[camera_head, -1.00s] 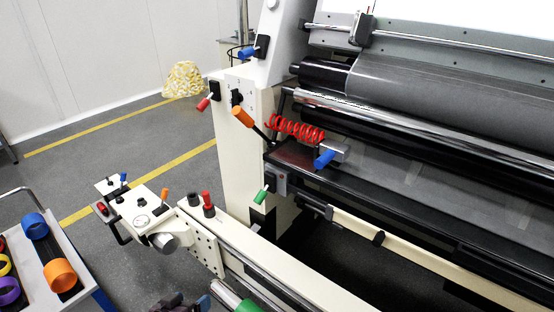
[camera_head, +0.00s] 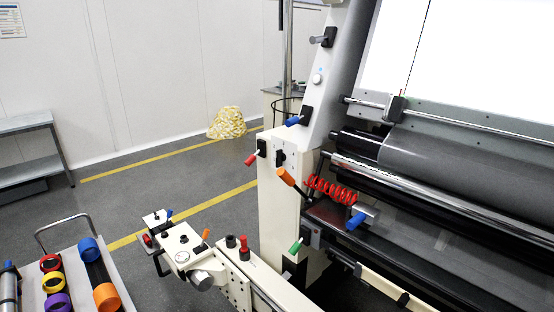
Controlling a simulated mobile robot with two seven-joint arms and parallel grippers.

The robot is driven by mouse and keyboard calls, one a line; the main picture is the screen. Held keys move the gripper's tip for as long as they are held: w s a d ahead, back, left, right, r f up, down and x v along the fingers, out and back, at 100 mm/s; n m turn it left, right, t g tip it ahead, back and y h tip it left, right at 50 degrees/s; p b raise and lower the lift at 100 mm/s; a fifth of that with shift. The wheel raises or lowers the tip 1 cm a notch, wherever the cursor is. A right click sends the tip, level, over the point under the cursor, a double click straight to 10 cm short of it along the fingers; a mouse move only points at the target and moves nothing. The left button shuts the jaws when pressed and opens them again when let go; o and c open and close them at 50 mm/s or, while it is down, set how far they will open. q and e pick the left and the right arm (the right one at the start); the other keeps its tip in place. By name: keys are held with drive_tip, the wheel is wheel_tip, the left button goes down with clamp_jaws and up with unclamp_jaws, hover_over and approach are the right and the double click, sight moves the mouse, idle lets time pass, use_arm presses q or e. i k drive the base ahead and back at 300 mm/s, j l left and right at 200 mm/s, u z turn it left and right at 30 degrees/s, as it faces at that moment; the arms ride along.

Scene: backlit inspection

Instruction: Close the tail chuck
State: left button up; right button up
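A cream unit (camera_head: 185,246) stands at the lower middle, at the end of the machine's cream rail (camera_head: 262,290). It carries a round gauge (camera_head: 182,257), a small blue-tipped lever (camera_head: 169,214), an orange-tipped lever (camera_head: 205,235) and a red knob (camera_head: 147,239). A grey cylinder (camera_head: 204,279) sticks out below it. I cannot tell for sure which part is the tail chuck, or whether it is open or closed. Neither of my grippers shows.
A cart (camera_head: 78,262) with coloured rings stands at lower left. The inspection machine (camera_head: 290,215), with rollers, several coloured levers and a red coiled hose (camera_head: 330,189), fills the right. A grey bench (camera_head: 30,150) stands by the wall. Open floor (camera_head: 140,190) lies between.

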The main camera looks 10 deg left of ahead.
sight(204, 267)
drive_tip(key=k+j, duration=0.1)
drive_tip(key=j, duration=0.7)
drive_tip(key=k+j+u, duration=0.1)
drive_tip(key=j, duration=0.35)
drive_tip(key=i+j, duration=0.2)
drive_tip(key=j, duration=0.2)
drive_tip(key=i+j, duration=0.2)
drive_tip(key=j, duration=0.2)
drive_tip(key=i+j, duration=0.2)
drive_tip(key=i, duration=0.2)
drive_tip(key=i+j+u, duration=0.15)
drive_tip(key=i, duration=0.25)
